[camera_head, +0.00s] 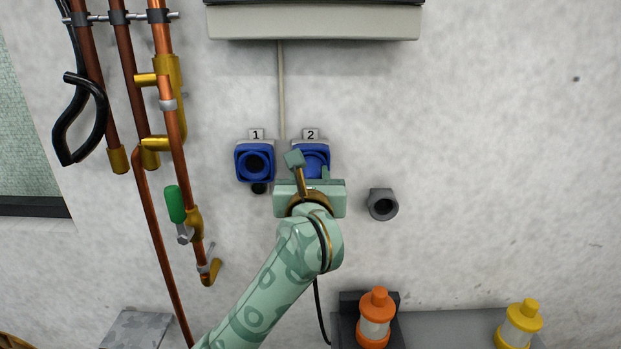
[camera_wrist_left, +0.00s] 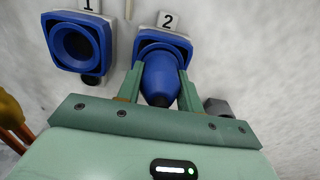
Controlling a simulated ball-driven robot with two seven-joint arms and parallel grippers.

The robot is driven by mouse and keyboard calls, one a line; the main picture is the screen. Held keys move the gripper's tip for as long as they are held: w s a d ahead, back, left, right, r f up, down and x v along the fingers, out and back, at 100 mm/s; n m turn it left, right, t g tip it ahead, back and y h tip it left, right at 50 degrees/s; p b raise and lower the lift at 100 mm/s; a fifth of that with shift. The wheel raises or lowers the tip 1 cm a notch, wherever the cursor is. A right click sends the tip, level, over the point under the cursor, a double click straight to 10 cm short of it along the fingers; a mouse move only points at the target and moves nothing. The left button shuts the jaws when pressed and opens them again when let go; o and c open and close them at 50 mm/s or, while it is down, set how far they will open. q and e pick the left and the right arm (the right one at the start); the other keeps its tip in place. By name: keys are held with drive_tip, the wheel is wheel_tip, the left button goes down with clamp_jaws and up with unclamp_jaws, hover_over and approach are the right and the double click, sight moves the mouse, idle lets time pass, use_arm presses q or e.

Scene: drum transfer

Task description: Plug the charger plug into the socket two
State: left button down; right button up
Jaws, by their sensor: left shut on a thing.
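Socket two (camera_head: 314,158) is a blue square wall socket under a "2" label, partly hidden behind my left gripper in the head view. It also shows in the left wrist view (camera_wrist_left: 174,38). The charger plug (camera_wrist_left: 161,80) is a blue tapered body between my left gripper's fingers, and its front end meets the round opening of socket two. I cannot tell how deep it sits. My right gripper is not in view.
Socket one (camera_head: 255,162) is empty, just left of socket two. A grey round holder (camera_head: 383,204) is on the wall to the right. Copper pipes with a green-handled valve (camera_head: 175,204) run down the left.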

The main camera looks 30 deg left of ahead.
use_arm(q)
drive_tip(key=shift+w+a, duration=0.1)
drive_tip(key=c, duration=0.8)
unclamp_jaws()
drive_tip(key=shift+c, duration=0.2)
drive_tip(key=shift+w, duration=0.1)
drive_tip(key=p+v, duration=0.6)
drive_tip(key=v, duration=1)
drive_tip(key=shift+s, duration=0.25)
